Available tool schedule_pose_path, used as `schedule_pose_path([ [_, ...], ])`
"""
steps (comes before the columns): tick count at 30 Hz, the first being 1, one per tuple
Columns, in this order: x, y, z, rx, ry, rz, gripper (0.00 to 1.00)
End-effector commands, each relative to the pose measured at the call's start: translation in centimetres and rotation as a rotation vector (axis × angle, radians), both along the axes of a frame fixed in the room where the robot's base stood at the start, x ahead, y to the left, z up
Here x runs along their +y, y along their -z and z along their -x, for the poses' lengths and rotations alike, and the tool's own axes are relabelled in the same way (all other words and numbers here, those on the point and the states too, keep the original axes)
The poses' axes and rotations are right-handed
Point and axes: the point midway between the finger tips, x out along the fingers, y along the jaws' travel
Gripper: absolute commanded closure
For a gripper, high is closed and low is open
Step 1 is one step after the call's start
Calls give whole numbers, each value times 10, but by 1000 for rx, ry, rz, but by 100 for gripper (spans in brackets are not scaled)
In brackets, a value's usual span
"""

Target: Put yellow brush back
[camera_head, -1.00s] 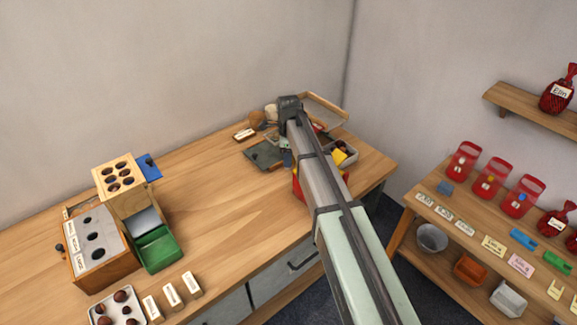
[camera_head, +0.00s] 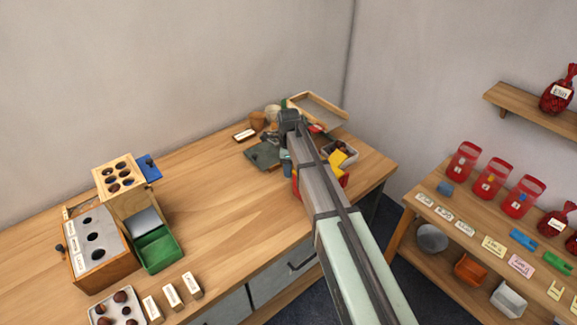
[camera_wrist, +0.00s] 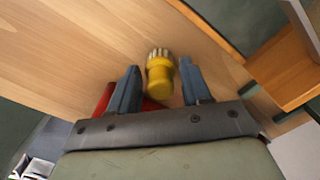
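In the wrist view the yellow brush (camera_wrist: 160,78) has a round yellow body and pale bristles pointing up in the picture. It shows between the two fingers of my gripper (camera_wrist: 161,80), with narrow gaps visible on both sides. The fingers look open, and I see no clear contact with the brush.
A red container (camera_wrist: 104,97) shows beside the fingers. A grey tray with a yellow item (camera_head: 337,158) lies right of my arm. A wooden-rimmed tray (camera_head: 320,108) is behind.

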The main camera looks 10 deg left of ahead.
Motion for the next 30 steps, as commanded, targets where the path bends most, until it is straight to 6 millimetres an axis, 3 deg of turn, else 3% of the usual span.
schedule_pose_path([
  [4,0,0,0,0,0,0,38],
  [16,0,-9,0,0,0,0,38],
  [30,0,-85,0,-1,0,0,38],
])
